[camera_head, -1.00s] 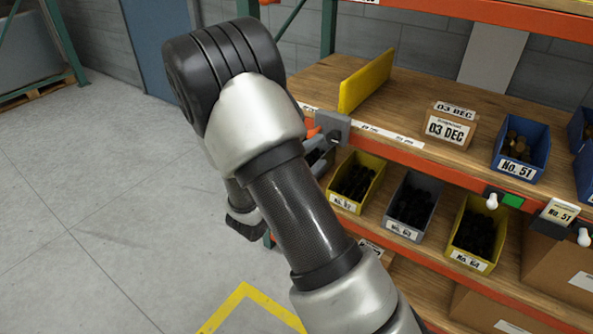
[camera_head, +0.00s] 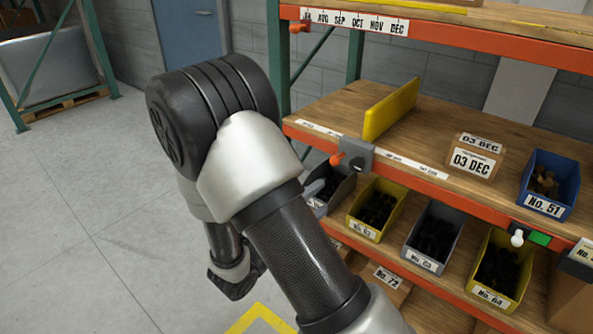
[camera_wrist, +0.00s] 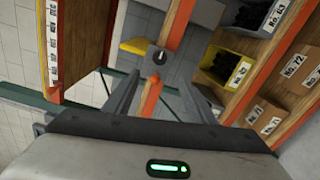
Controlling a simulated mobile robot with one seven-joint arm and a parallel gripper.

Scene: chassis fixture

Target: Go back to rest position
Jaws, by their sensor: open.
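My gripper (camera_wrist: 158,82) is open in the wrist view. Its two grey fingers stand apart with nothing held between them; the orange shelf beam shows beyond the gap. In the head view, my bent arm fills the centre, and its dark wrist end hangs low over the floor, left of the shelf.
An orange-edged shelf rack stands right, with a yellow divider (camera_head: 391,108), a grey knob box (camera_head: 351,153), a 03 DEC box (camera_head: 471,160) and a blue No. 51 bin (camera_head: 549,184). Yellow and grey bins fill the lower shelf. Floor at left is clear.

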